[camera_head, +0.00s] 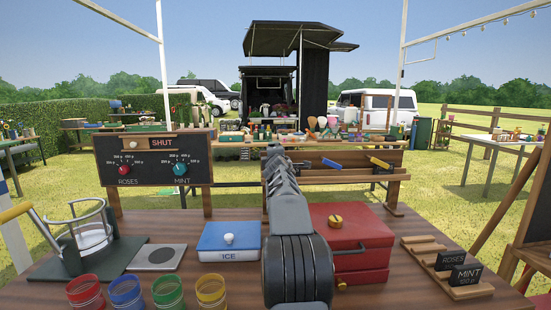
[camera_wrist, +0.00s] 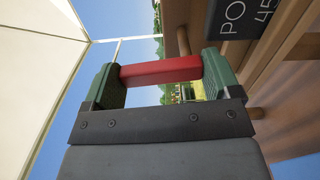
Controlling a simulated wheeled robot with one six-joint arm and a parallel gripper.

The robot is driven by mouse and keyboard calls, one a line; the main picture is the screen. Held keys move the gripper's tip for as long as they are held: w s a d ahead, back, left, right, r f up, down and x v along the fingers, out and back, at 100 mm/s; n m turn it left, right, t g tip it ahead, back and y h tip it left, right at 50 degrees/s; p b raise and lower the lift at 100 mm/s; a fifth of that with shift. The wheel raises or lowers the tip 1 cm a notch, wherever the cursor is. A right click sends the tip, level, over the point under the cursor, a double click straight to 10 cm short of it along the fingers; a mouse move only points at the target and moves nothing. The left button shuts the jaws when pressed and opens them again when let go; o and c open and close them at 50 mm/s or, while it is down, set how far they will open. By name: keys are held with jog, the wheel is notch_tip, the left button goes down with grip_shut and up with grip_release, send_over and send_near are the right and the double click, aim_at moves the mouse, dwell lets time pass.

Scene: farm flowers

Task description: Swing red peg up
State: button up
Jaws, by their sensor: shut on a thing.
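In the wrist view the red peg (camera_wrist: 160,70) lies across the gap between the two green fingers of my gripper (camera_wrist: 162,76). My gripper is shut on it, with one finger at each end. The peg runs nearly level in this picture, close to a wooden board with a dark sign. In the head view my arm reaches away to the wooden rack (camera_head: 340,176) behind the counter. The arm hides the fingers and the red peg there. A blue peg (camera_head: 331,163) and a yellow peg (camera_head: 379,162) show slanted on the rack, right of my arm.
A dark board (camera_head: 152,160) with two dials and a "SHUT" sign stands left of my arm. On the counter are a blue ICE box (camera_head: 228,241), a red box (camera_head: 352,245), several coloured cups (camera_head: 126,290) and a wooden card holder (camera_head: 428,250).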

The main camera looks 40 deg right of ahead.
dwell(0.3)
jog(key=o, duration=0.8)
jog(key=shift+a, duration=0.1)
jog(key=b+v, duration=0.4)
jog(key=v, duration=0.9)
jog(key=shift+s+a, duration=0.2)
jog(key=shift+s, duration=0.05)
